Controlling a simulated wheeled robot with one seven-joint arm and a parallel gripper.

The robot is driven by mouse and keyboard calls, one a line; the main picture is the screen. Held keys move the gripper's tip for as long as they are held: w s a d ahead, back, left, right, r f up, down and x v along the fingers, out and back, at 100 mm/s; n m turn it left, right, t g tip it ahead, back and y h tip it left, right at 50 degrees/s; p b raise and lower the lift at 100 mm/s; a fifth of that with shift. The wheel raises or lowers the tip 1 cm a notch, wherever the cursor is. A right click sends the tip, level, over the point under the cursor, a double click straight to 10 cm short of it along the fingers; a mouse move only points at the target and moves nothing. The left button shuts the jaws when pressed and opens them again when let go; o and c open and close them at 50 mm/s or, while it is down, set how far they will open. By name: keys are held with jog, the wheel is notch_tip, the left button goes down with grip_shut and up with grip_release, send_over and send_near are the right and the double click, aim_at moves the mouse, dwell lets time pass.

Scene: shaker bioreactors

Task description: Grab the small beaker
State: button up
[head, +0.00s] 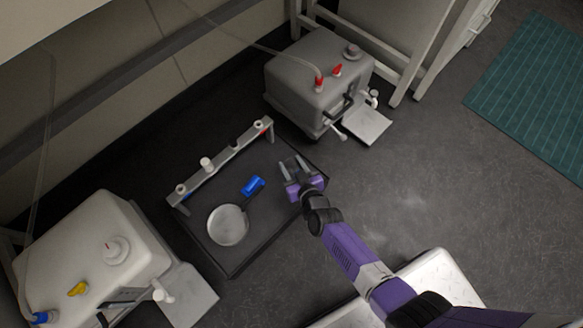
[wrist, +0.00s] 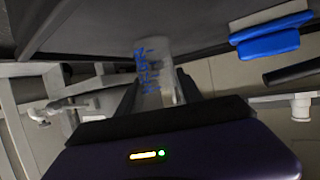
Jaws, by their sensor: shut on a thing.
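The small beaker (wrist: 152,65) is clear with blue markings and shows between the two fingers in the wrist view. My gripper (wrist: 157,92) is shut on it. In the head view my gripper (head: 293,166) is over the right part of a dark tray (head: 272,226), and the clear beaker is hard to make out there. In the wrist view the beaker's far end is against the dark tray surface in the picture. I cannot tell whether it touches the tray or is clear of it.
A blue object (head: 253,186) and a round pale pan (head: 228,225) with a dark handle lie on the tray. A grey rack (head: 225,160) with white-capped items runs along its back. Grey machines stand behind (head: 318,82) and at left (head: 90,250).

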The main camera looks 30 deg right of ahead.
jog(key=shift+r, duration=0.15)
notch_tip(320, 180, up, 20)
jog(key=p, duration=1.5)
